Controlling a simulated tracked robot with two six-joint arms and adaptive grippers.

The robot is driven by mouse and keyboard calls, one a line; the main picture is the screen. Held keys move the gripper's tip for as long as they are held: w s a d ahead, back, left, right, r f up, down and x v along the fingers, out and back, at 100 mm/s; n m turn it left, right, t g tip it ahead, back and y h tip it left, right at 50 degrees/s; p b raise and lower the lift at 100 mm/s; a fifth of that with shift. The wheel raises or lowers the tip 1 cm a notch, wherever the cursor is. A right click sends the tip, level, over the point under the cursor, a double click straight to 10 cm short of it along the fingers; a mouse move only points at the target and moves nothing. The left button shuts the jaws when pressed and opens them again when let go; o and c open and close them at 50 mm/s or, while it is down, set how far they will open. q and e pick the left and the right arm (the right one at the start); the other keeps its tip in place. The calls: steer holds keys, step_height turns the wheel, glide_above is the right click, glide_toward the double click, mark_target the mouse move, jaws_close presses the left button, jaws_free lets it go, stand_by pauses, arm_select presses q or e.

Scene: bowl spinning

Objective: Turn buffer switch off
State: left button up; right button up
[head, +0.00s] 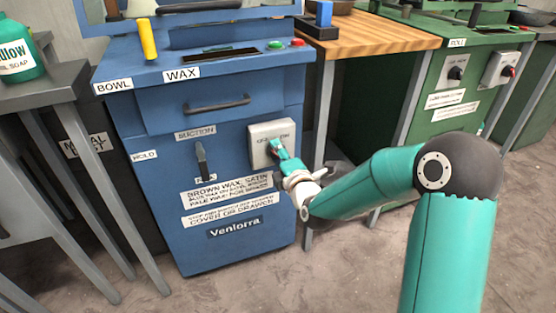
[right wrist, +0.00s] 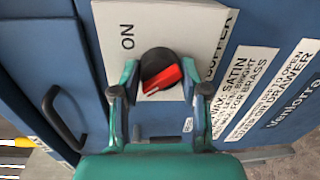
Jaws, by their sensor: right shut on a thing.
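The buffer switch (head: 260,136) is a pale plate with a knob on the front of the blue machine in the head view. In the right wrist view its plate (right wrist: 178,28) carries the word ON and a round black knob (right wrist: 160,68) with a slanted red face. My right gripper (head: 277,149) is at the plate in the head view and covers the knob. In the wrist view my right gripper (right wrist: 160,90) has its fingers on both sides of the knob, shut on it. The OFF end of the plate is hidden behind the gripper. My left gripper is out of view.
The blue machine (head: 150,215) has a drawer handle (head: 217,104) and a dark suction lever (head: 201,160). Green and red buttons (head: 297,43) sit on top. A wooden bench (head: 385,38) and a green machine with switches (head: 457,75) stand to the right.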

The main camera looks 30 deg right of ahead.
steer(key=shift+a+f+n, duration=0.25)
steer(key=shift+n, duration=0.35)
steer(key=o, duration=1)
steer(key=shift+c, duration=0.2)
steer(key=shift+o, duration=0.9)
steer(key=shift+d+r, duration=0.1)
steer(key=shift+s, duration=0.1)
steer(key=v, duration=0.7)
steer(key=shift+s, duration=0.1)
